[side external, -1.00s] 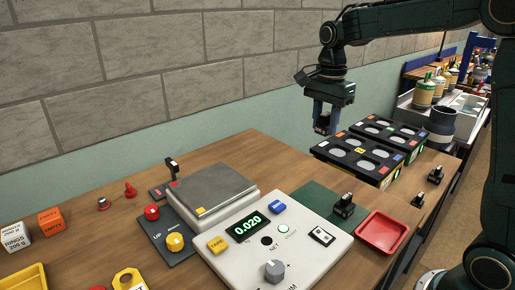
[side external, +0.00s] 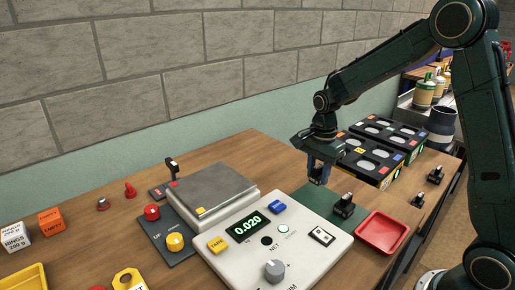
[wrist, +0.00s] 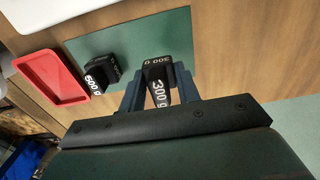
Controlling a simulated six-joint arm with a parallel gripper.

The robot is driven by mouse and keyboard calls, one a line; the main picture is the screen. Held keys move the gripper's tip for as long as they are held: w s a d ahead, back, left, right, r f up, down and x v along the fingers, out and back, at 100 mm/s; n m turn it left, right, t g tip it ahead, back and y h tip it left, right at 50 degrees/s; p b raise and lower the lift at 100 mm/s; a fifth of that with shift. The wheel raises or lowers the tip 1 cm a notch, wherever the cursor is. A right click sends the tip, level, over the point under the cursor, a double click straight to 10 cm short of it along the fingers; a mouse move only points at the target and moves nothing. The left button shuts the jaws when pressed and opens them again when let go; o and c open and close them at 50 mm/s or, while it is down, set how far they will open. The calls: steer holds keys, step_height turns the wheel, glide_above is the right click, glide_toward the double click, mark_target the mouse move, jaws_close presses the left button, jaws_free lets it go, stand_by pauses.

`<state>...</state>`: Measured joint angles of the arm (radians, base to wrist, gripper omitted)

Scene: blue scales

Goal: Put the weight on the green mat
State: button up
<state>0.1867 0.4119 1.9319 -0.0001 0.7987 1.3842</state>
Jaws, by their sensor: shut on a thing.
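My gripper (side external: 318,181) is shut on a black weight marked 300 g (wrist: 157,72). In the wrist view the weight sits between the two fingers (wrist: 160,92), over the lower edge of the green mat. In the side view it is mostly hidden by the fingers, which are low near the mat's far edge. The green mat (side external: 311,197) lies right behind the scale's control panel; it also shows in the wrist view (wrist: 176,32). A black 500 g weight (side external: 344,206) stands at the mat's right side; the wrist view shows it too (wrist: 100,74).
A red tray (side external: 382,232) lies right of the 500 g weight. A black rack with round wells (side external: 352,153) stands behind my gripper. The scale (side external: 212,188) and its panel (side external: 285,255), reading 0.020, are at left. Part of the mat is bare.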

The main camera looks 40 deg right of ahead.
mark_target(319, 165)
steer(key=shift+f, duration=0.35)
steer(key=shift+f, duration=0.1)
steer(key=shift+f, duration=2)
steer(key=shift+f, duration=0.1)
steer(key=o, duration=1.2)
steer(key=shift+f, duration=0.1)
steer(key=shift+c, duration=0.2)
step_height(319, 165, up, 12)
steer(key=shift+r, duration=0.15)
